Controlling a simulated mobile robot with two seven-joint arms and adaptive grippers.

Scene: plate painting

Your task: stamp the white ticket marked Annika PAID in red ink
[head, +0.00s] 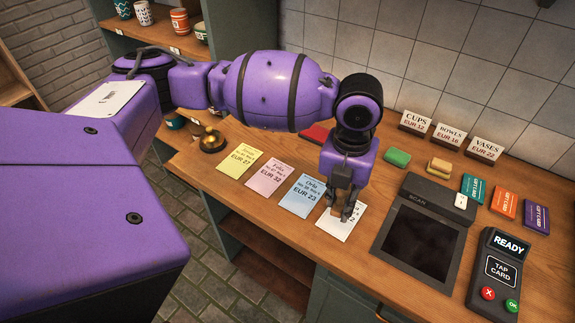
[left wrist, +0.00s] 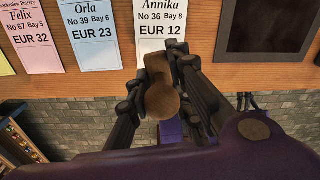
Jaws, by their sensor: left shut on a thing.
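The white ticket (head: 333,229) lies at the right end of a row of tickets; in the left wrist view this ticket (left wrist: 161,30) reads Annika, No 36, Bay 8, EUR 12. My left gripper (head: 345,212) is over the ticket and hides part of it in the head view. It is shut on a wooden-handled stamp (left wrist: 162,99), whose round knob shows between the fingers. The stamp's face is hidden, and I cannot tell whether it touches the ticket. A red pad (head: 315,134) lies behind, partly hidden by my arm.
Yellow (head: 238,161), pink (head: 277,176) and blue (head: 308,195) tickets lie left of the white one. A brass bell (head: 212,140) stands at the left. A scan panel (head: 419,240), card reader (head: 496,270) and green block (head: 398,157) are to the right.

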